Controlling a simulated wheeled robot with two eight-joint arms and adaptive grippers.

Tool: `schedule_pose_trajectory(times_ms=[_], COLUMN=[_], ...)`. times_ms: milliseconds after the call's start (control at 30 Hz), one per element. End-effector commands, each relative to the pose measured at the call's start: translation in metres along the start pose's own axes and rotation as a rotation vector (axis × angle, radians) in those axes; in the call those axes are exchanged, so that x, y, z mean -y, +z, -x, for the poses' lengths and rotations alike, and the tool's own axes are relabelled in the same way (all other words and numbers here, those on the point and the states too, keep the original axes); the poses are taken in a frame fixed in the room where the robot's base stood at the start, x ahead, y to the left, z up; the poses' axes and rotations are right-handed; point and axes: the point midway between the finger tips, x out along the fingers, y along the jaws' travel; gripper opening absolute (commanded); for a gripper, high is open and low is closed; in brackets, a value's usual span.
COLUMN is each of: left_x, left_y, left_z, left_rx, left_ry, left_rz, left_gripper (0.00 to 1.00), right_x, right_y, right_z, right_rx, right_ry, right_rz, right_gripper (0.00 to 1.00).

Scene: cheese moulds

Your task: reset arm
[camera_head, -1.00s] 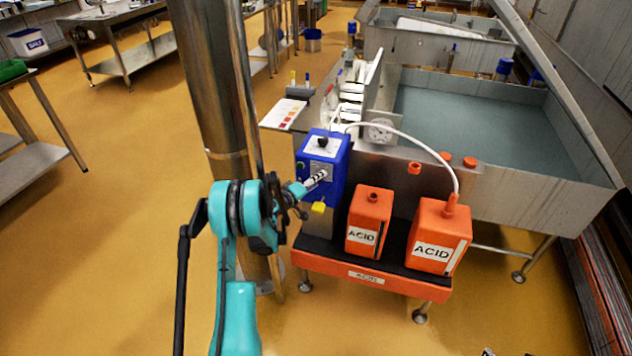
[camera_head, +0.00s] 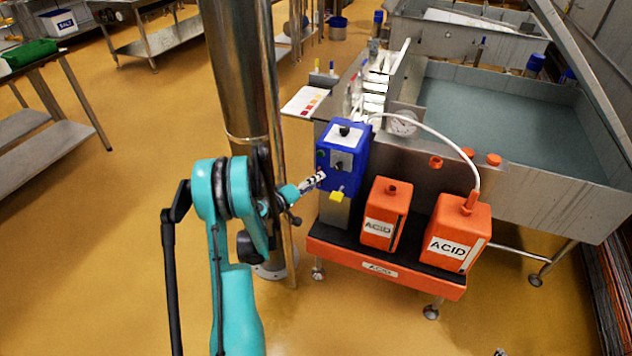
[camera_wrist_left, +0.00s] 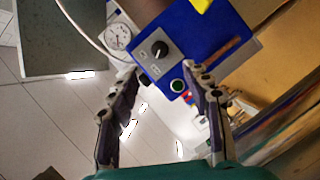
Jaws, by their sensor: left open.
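My left arm comes in from the left in the head view, and its gripper (camera_head: 308,184) is near the left side of the blue pump box (camera_head: 347,148). In the left wrist view my left gripper (camera_wrist_left: 160,108) has its two dark fingers spread wide with nothing between them. The blue box also shows beyond the fingertips in the left wrist view (camera_wrist_left: 190,38), with a black knob and a green button. I cannot tell the exact gap between fingers and box. My right gripper is not in view.
Orange acid cans (camera_head: 384,215) (camera_head: 457,233) stand on an orange-edged stand (camera_head: 400,275). A white hose (camera_head: 440,143) runs from one can towards the blue box. A steel column (camera_head: 240,75) rises beside my arm. A vat (camera_head: 490,110) stands behind.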

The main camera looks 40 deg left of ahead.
Motion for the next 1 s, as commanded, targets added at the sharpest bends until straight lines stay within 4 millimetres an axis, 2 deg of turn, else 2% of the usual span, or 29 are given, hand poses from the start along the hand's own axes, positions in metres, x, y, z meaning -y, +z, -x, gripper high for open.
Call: schedule_pose_trajectory(times_ms=[367, 467, 567, 667, 767, 867, 1000], left_x=[-0.001, -0.011, -0.038, -0.076, -0.114, -0.147, -0.182], left_y=[0.0, 0.005, 0.02, 0.046, 0.078, 0.11, 0.153], left_z=[-0.001, -0.003, -0.006, -0.006, 0.003, 0.019, 0.054], left_rx=[0.001, 0.021, 0.076, 0.157, 0.244, 0.323, 0.419], left_ry=[-0.001, -0.01, -0.04, -0.087, -0.142, -0.194, -0.264], left_rz=[-0.001, -0.013, -0.051, -0.114, -0.191, -0.273, -0.397], left_gripper=[0.49, 0.49, 0.49, 0.49, 0.49, 0.49, 0.49], right_x=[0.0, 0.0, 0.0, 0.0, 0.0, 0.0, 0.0], right_y=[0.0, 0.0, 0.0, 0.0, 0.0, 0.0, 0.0], right_z=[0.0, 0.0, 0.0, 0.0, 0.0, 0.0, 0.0], right_rx=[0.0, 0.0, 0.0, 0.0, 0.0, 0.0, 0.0], right_ry=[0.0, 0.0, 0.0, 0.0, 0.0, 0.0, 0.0], right_rz=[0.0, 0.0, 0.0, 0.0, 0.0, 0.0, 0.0], right_gripper=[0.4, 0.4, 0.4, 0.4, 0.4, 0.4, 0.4])
